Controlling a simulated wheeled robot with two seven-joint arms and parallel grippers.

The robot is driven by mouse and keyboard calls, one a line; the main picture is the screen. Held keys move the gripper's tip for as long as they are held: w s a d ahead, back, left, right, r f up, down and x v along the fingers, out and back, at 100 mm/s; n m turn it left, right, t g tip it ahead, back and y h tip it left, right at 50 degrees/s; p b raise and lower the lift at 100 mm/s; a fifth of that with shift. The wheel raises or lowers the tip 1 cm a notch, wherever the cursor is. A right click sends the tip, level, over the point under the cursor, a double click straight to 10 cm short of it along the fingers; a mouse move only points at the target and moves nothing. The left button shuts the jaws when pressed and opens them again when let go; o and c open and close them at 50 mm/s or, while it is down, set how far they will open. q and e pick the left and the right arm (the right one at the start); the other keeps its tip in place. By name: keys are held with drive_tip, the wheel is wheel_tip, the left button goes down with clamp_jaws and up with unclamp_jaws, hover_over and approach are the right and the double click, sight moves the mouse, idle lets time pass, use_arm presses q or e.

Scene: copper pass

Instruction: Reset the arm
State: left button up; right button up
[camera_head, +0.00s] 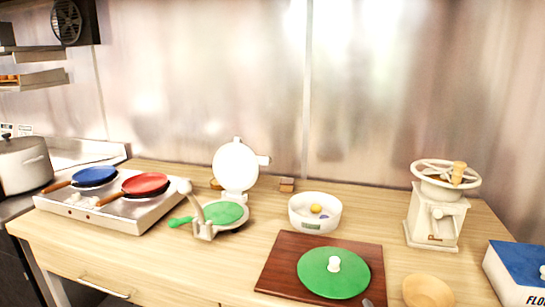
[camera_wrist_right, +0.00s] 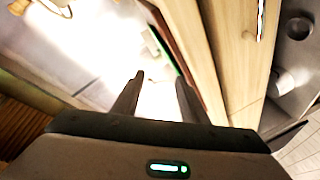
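My right gripper (camera_wrist_right: 160,95) shows in the right wrist view, with two dark fingers apart and nothing seen between them. Behind the fingers is a bright, washed-out patch. The head view shows neither of my arms or grippers, so my left gripper is out of sight.
On the wooden counter (camera_head: 185,287) stand a stove (camera_head: 150,215) with a blue pan (camera_head: 94,175) and a red pan (camera_head: 145,183), an open press (camera_head: 235,168), a white bowl (camera_head: 314,222), a board (camera_head: 277,272) with a green lid (camera_head: 318,276), a grinder (camera_head: 433,220) and a flour box (camera_head: 508,285).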

drive_tip(key=s+d+f+m+g+h, duration=0.1)
drive_tip(key=s+d+f+m+g, duration=0.2)
drive_tip(key=s+f, duration=0.45)
drive_tip(key=s+d+f+m+g+h, duration=0.15)
drive_tip(key=s+f+g, duration=0.3)
drive_tip(key=f, duration=0.55)
drive_tip(key=s+f+m+g+y, duration=0.1)
drive_tip(key=s+f+m+g, duration=0.2)
drive_tip(key=s, duration=0.4)
drive_tip(key=s+f+m+g+y, duration=0.1)
drive_tip(key=s+f+g, duration=0.2)
drive_tip(key=s+f, duration=0.4)
drive_tip(key=w+a+f+t, duration=0.1)
drive_tip(key=w+a+f, duration=0.15)
drive_tip(key=f, duration=0.65)
drive_tip(key=w+a+f+t, duration=0.1)
drive_tip(key=w+f, duration=0.2)
drive_tip(key=f, duration=0.7)
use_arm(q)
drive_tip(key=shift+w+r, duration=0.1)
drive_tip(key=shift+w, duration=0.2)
use_arm(e)
drive_tip(key=s+a+f+t, duration=0.1)
drive_tip(key=s+f, duration=0.1)
drive_tip(key=f, duration=0.5)
drive_tip(key=s+a+f+t+y, duration=0.1)
drive_tip(key=s+f, duration=0.1)
drive_tip(key=f, duration=0.5)
drive_tip(key=shift+a+f, duration=0.35)
drive_tip(key=shift+f, duration=0.05)
